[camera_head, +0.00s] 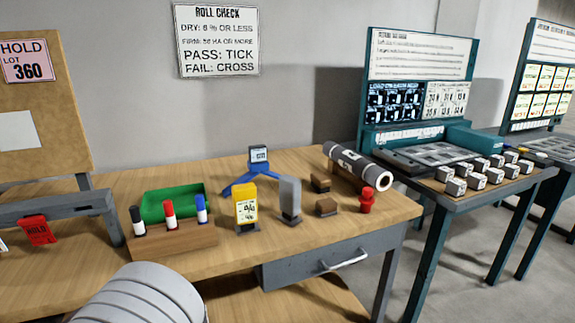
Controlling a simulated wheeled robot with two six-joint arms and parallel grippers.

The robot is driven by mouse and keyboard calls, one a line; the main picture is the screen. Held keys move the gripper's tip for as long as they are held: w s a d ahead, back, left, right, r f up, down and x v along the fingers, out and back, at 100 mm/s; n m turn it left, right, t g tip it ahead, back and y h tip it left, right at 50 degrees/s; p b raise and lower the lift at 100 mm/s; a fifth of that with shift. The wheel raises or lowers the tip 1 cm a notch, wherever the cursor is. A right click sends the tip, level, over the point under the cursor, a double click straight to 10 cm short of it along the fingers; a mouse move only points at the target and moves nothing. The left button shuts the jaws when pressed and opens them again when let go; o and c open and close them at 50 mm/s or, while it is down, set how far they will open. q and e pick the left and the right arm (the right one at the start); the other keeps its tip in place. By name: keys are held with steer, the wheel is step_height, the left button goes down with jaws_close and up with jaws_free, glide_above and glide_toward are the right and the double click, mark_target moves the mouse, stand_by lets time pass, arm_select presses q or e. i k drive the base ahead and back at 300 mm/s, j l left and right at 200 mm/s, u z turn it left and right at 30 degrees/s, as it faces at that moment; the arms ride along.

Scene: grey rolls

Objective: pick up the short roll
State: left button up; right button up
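One dark grey roll (358,165) lies at the right end of the wooden table. It has a pale label on its side, and its near end shows a light rim around a hollow core. It slants from the back left to the front right. No second roll is clearly in view to compare its length with. Neither my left gripper nor my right gripper is in view.
Two small brown blocks (326,207) and a red piece (367,200) stand close to the roll. A grey upright block (290,201), a yellow meter (245,207), a blue stand (251,183), a green tray (173,190) and a marker holder (174,238) stand further left.

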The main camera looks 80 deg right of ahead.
mark_target(381, 178)
steer(key=z, duration=3.25)
steer(key=i+l+u, duration=0.45)
steer(key=l+u, duration=0.2)
steer(key=i+l+u, duration=0.15)
steer(key=l+u, duration=0.15)
steer(key=l, duration=0.1)
